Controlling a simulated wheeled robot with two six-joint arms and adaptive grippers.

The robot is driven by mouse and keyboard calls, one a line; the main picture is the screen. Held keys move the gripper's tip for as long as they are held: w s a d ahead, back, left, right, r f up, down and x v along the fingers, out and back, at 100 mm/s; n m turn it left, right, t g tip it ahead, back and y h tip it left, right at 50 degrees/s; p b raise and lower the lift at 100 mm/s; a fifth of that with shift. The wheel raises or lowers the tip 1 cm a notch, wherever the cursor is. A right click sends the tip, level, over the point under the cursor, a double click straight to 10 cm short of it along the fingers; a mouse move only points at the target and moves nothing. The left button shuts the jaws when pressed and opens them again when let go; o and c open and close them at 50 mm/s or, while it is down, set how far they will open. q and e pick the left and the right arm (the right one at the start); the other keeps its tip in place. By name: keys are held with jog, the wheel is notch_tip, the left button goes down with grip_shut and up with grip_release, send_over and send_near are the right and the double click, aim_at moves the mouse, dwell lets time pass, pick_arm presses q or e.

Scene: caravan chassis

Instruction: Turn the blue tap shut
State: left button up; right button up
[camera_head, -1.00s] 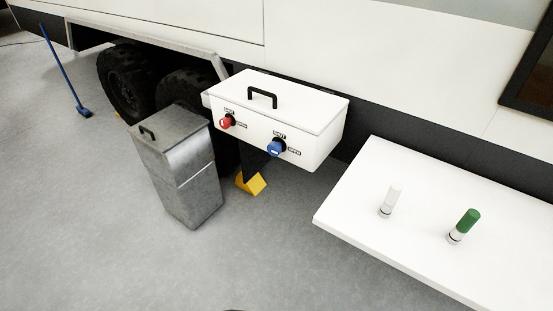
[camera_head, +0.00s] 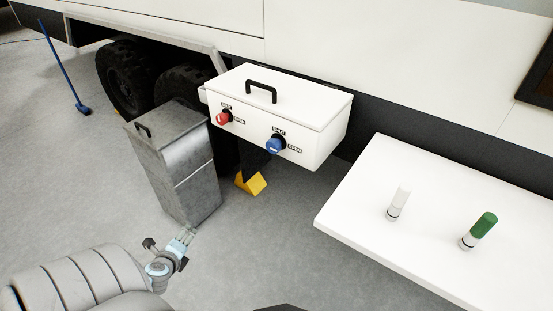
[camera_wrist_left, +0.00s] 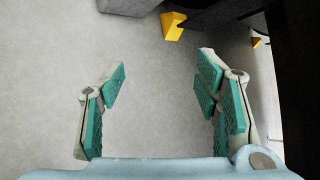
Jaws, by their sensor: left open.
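The blue tap (camera_head: 275,146) is on the front face of a white box (camera_head: 306,150) fixed to the caravan's side. Labels above and beside it read SHUT and OPEN; the exact angle of its handle is too small to tell. A red tap (camera_head: 223,118) is to its left on the same face. My left gripper (camera_head: 189,231) is at the lower left, in front of and below the box, apart from both taps. In the left wrist view its teal-padded fingers (camera_wrist_left: 160,92) are spread wide with nothing between them. My right gripper is out of view.
A grey metal bin (camera_head: 180,165) stands left of the box, close beyond my left gripper. A yellow wheel chock (camera_head: 251,183) lies on the floor below the box. A white table (camera_head: 440,210) at the right holds a white-topped and a green-topped cylinder. Floor at front is clear.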

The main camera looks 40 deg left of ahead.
pick_arm(q)
jog(key=w+d+r+m+t+h+b, duration=0.1)
jog(key=w+r+m+t, duration=0.4)
jog(key=w+r+m, duration=0.4)
jog(key=m+t+h+b, duration=0.2)
jog(key=m+t+h, duration=0.35)
jog(key=m, duration=0.35)
send_near(271, 150)
jog(key=shift+g, duration=0.35)
jog(key=w, duration=0.3)
jog(key=w+p, duration=0.1)
jog(key=w, duration=0.1)
jog(key=w+r, duration=0.1)
jog(key=w, duration=0.2)
jog(key=shift+w, duration=0.3)
jog(key=shift+w+a+f, duration=0.1)
jog(key=shift+w, duration=0.1)
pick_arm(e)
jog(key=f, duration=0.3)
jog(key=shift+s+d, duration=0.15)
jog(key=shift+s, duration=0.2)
pick_arm(q)
jog(key=shift+c, duration=0.3)
jog(key=c, duration=1.1)
